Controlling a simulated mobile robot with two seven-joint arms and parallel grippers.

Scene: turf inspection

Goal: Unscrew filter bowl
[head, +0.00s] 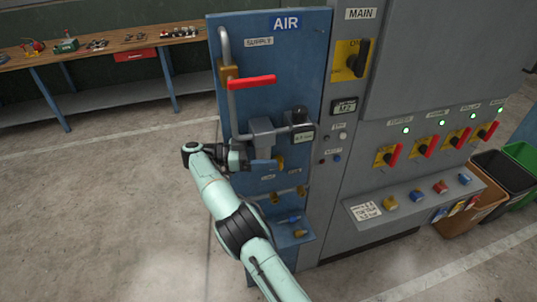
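The blue AIR panel (285,85) stands left of centre, with a grey filter block (262,130) on its pipework. The filter bowl below this block is not clearly visible; my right gripper and its dark parts cover that spot. My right arm reaches up from the bottom, and my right gripper (249,159) is just below the block, close against the panel. Its fingers are too small and dark to tell whether they are open or shut, or whether they touch the bowl. My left gripper is out of view.
A red-handled supply valve (252,82) sticks out above the filter block. A small blue shelf (285,228) holds fittings below. The grey MAIN cabinet (425,70) stands to the right, bins (492,185) beyond it. A workbench (105,50) is at back left. Floor at left is clear.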

